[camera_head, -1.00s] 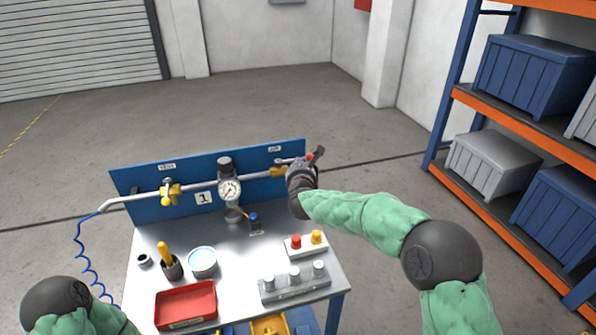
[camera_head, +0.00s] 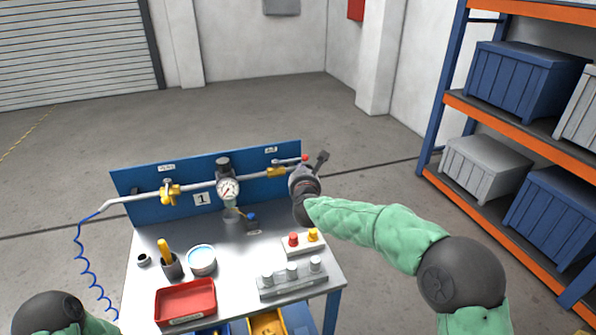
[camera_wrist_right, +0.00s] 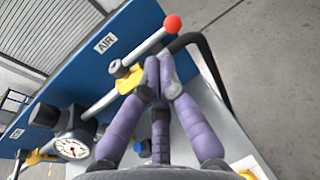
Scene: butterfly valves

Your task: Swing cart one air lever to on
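Cart one's blue panel (camera_head: 140,203), marked 1, stands at the back of the cart's table. The air lever (camera_head: 290,161) is a thin silver rod with a red ball end at the panel's right end. It points right, roughly along the pipe. In the right wrist view the lever (camera_wrist_right: 150,42) slants up right from a yellow valve (camera_wrist_right: 130,80), below the AIR label (camera_wrist_right: 105,42). My right gripper (camera_wrist_right: 159,68) has its purple fingertips drawn together, with nothing seen between them. They are just below the lever; I cannot tell whether they touch it. My left gripper is out of view.
A gauge (camera_head: 228,188) and another yellow valve (camera_head: 169,193) sit along the pipe. The table holds a red tray (camera_head: 186,300), a cup with a yellow-handled tool (camera_head: 170,265), a bowl (camera_head: 201,260) and a button box (camera_head: 303,244). Orange-and-blue shelving (camera_head: 440,110) stands right.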

